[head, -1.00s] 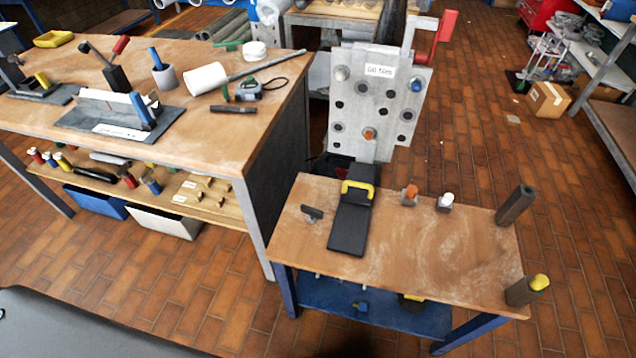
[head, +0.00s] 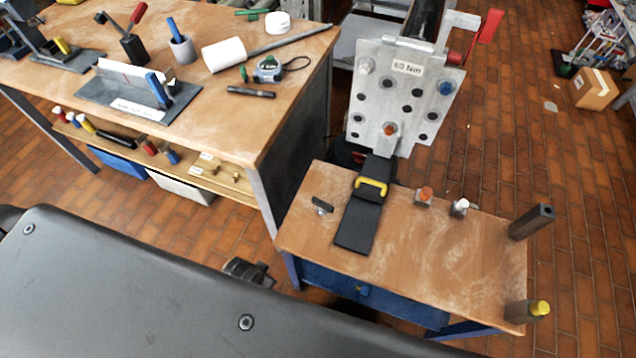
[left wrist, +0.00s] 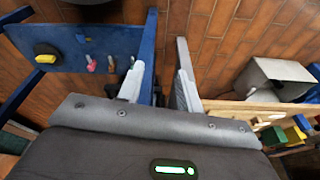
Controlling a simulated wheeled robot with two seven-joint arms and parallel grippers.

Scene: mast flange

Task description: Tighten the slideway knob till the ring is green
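A dark plate fixture (head: 178,112) with a pale rail (head: 133,77), an upright blue handle (head: 157,90) and a white label lies on the left bench. I cannot tell whether it is the slideway, because the label is too small to read. No knob with a coloured ring is clearly visible in either view. In the left wrist view my left gripper (left wrist: 160,82) shows two pale fingers apart with nothing between them. A green light is on the dark housing below them, which looks like mine. My right gripper is in neither view.
The left bench (head: 285,110) carries a white cylinder (head: 223,54), tape measure (head: 268,68) and tools. The low table (head: 460,255) holds a black strip with a yellow handle (head: 371,186) and two dark posts. A metal plate (head: 405,100) labelled 60 Nm stands behind it.

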